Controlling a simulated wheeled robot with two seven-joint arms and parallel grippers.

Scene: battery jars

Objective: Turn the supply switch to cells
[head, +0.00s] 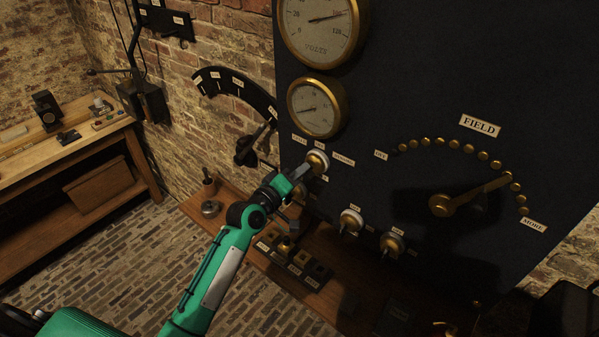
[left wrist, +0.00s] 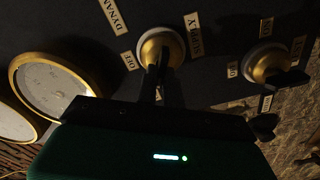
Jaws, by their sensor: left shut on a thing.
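The supply switch (head: 318,161) is a round brass knob with a pale ring on the dark panel, below the small gauge. My left gripper (head: 302,172) reaches it from the lower left and is shut on its handle. In the left wrist view the switch (left wrist: 161,46) shows brass behind the dark fingers (left wrist: 158,75). The fingers hide most of the handle, so I cannot tell where it points. The labels DYNAMO (left wrist: 112,16), OFF (left wrist: 128,60) and SUPPLY (left wrist: 195,36) surround it. I cannot read a CELLS label. My right gripper is not in view.
Two similar knobs (head: 351,220) (head: 393,243) sit lower on the panel. Brass gauges (head: 317,107) are above, and the FIELD dial arm (head: 470,194) is at right. A wooden shelf (head: 233,222) below carries a block with several labelled parts. A workbench (head: 60,150) stands at left.

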